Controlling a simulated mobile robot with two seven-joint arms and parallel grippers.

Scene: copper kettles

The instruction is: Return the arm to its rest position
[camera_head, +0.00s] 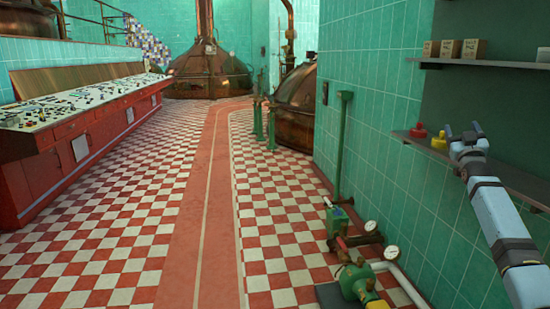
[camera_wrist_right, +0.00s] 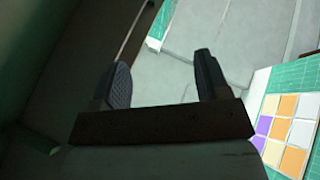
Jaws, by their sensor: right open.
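My right gripper (camera_head: 463,130) is at the right of the head view, beside the lower shelf on the green tiled wall. My right arm reaches up to it from the lower right corner. Its two fingers stand apart with nothing between them. In the right wrist view the two dark fingers (camera_wrist_right: 162,68) are also apart and empty. My left gripper and left arm are not in view.
The lower shelf (camera_head: 512,180) holds a red object (camera_head: 418,131) and a yellow object (camera_head: 439,142) close to the right gripper. Small boxes (camera_head: 451,48) stand on the upper shelf (camera_head: 490,64). A green pump (camera_head: 357,282) with gauges stands below. The checkered floor is largely clear.

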